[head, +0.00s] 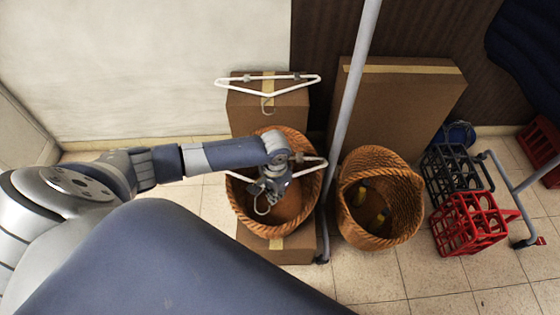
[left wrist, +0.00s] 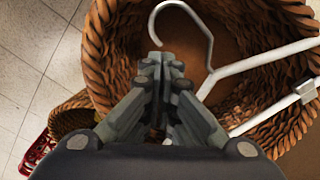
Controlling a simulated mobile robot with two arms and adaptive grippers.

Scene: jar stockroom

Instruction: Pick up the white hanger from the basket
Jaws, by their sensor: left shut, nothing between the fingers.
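A white hanger (head: 313,164) lies in the left wicker basket (head: 240,211), partly hidden under my left gripper. The left wrist view shows its hook (left wrist: 206,22), a white bar (left wrist: 262,66) and a grey clip (left wrist: 304,89). My left gripper (head: 266,192) is over the basket, with its fingers pointing down. In the left wrist view its fingertips (left wrist: 163,68) are together and empty, beside the hook. I cannot tell whether they touch the hanger. A second white hanger (head: 290,92) lies across a cardboard box (head: 245,112) behind the basket. My right gripper is not in view.
The basket stands on a cardboard box (head: 294,250). A grey pole (head: 354,85) rises just right of it. A second wicker basket (head: 391,188) holds yellow things. A black crate (head: 446,165) and a red crate (head: 470,222) stand farther right. The front floor is clear.

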